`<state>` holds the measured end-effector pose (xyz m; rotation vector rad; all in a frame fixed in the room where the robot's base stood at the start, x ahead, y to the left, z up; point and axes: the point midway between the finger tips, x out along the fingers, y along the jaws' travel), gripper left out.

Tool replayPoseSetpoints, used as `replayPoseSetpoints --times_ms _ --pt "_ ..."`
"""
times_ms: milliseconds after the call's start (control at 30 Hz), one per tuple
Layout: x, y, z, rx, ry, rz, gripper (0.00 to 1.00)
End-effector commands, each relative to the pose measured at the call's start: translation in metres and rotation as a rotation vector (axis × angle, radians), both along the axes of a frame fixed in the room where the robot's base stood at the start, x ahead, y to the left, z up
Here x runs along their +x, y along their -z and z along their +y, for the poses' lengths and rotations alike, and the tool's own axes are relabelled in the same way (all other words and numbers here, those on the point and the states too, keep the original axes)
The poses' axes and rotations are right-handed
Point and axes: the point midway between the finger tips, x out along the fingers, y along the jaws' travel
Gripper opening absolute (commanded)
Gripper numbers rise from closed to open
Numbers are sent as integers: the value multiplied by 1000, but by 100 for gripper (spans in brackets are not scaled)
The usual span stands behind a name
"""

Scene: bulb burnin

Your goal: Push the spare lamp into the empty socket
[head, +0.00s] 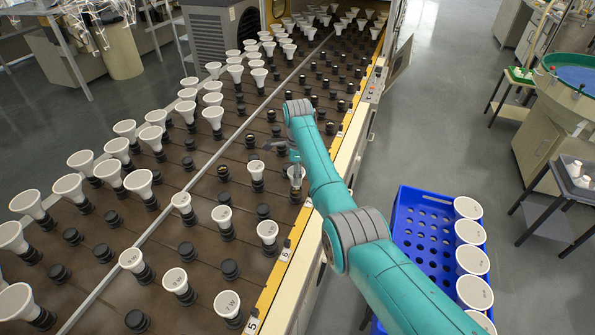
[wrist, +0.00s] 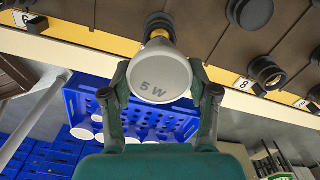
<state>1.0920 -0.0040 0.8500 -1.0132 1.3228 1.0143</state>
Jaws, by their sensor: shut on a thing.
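The spare lamp, a white reflector lamp marked "5 W" (wrist: 160,82), sits between the two fingers of my gripper (wrist: 164,92), which is shut on it. Its brass-coloured base points at a black socket (wrist: 158,21) near the yellow edge of the rack. The base overlaps the socket in the wrist view, and I cannot tell how deep it sits. In the head view, my gripper (head: 293,168) is over the right edge of the rack, and the lamp (head: 296,173) is partly hidden by the arm.
The brown rack (head: 185,215) holds many lamps and empty black sockets. Other empty sockets (wrist: 265,72) lie to the right in the wrist view. A blue crate (head: 400,215) with several lamps along its right side stands beside the rack.

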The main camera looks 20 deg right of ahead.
Motion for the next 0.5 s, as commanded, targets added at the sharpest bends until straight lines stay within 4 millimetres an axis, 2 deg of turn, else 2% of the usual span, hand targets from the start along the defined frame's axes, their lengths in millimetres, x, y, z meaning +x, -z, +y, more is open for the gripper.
replayPoseSetpoints --times_ms 500 --pt "0 13 0 0 0 0 24"
